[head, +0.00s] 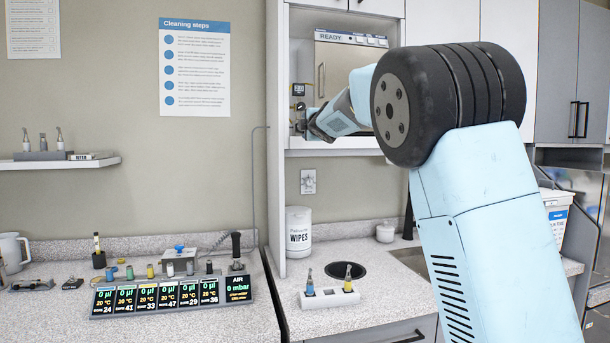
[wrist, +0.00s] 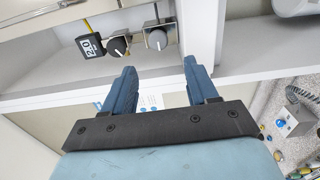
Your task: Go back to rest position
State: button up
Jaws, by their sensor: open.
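My gripper (wrist: 160,70) is open in the wrist view, with two blue fingers spread apart and nothing between them. In the head view my gripper (head: 309,122) is small and partly hidden, at the left side of the cabinet bay. My light blue arm reaches up from the lower right and across to the bay. The autoclave (head: 332,70) in the bay reads "READY"; my arm covers its lower right part.
Below the bay, the counter holds a wipes tub (head: 298,232), a white holder (head: 330,299) with two handpieces and a round black opening (head: 346,270). A row of small displays (head: 157,298) stands on the left counter. The cabinet's side panel (head: 275,150) is close to my gripper.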

jog(key=s+d+f+m+g+h, duration=0.2)
jog(key=s+d+f+m, duration=0.3)
jog(key=s+d, duration=0.5)
jog(key=s+d+f+m+g+h, duration=0.2)
jog(key=s+d+f+m+h, duration=0.15)
jog(key=s+d+m, duration=0.5)
jog(key=s+d+f+m+g, duration=0.1)
jog(key=s+f+m+g, duration=0.1)
jog(key=s+f, duration=0.5)
jog(key=s+f+m+g, duration=0.3)
jog(key=s+f, duration=0.4)
jog(key=s, duration=1)
jog(key=s+d+f+m+g+y, duration=0.1)
jog(key=s+f+m+g, duration=0.1)
jog(key=s+f, duration=0.5)
jog(key=s, duration=0.6)
jog(key=shift+d+g, duration=0.35)
jog(key=shift+g, duration=0.05)
jog(key=shift+f+m, duration=0.1)
jog(key=shift+m, duration=0.15)
jog(key=shift+c, duration=0.2)
